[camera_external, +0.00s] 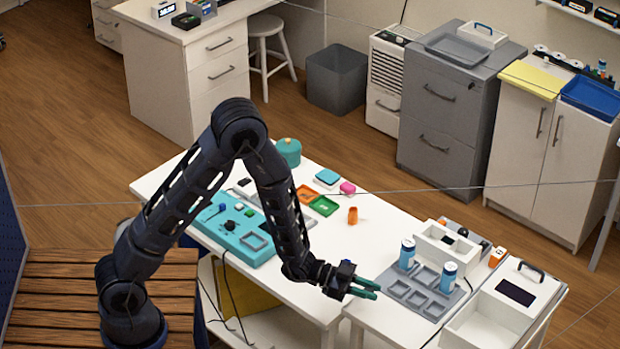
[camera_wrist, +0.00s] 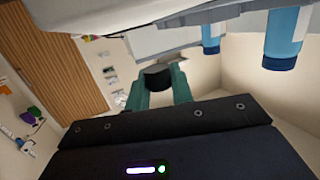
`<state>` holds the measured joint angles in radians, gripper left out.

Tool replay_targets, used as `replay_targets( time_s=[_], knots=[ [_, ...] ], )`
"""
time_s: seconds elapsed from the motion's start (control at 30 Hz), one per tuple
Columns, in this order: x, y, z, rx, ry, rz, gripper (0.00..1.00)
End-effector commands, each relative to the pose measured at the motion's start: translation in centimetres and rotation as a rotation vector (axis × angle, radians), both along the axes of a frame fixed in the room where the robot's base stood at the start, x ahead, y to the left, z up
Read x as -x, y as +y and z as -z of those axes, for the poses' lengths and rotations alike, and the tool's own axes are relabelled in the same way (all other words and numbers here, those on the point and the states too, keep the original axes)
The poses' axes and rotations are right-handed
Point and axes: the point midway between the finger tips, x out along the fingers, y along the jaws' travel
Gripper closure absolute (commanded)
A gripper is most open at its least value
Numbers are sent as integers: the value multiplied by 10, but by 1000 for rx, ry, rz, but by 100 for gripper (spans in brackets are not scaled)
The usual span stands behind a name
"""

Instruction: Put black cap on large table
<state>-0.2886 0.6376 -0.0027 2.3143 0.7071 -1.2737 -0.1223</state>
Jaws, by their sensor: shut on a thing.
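A black cap (camera_wrist: 156,78) sits between the green fingers of my gripper (camera_wrist: 157,88) in the wrist view. My gripper is shut on it. In the external view my gripper (camera_external: 367,288) is in front of the grey slotted tray, above the white surface near the seam between two tables. The cap cannot be made out there. The large white table (camera_external: 385,238) stands to the left and behind my gripper. It carries a teal panel (camera_external: 232,226), an orange tray (camera_external: 306,194), a green tray (camera_external: 324,206) and an orange cup (camera_external: 352,216).
Two blue-and-white bottles (camera_external: 407,253) (camera_external: 447,277) stand upright on the grey slotted tray (camera_external: 425,303), close to my gripper's right. The large table's front right part is mostly clear.

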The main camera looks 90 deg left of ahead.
Motion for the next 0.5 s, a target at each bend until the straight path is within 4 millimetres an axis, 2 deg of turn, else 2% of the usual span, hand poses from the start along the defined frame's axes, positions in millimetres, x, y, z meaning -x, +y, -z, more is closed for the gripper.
replay_targets(
  time_s=[0.33,0.5],
  knots=[
    [0,0,36,1,2,0,98],
    [0,0,43,1,-1,-1,98]
  ],
)
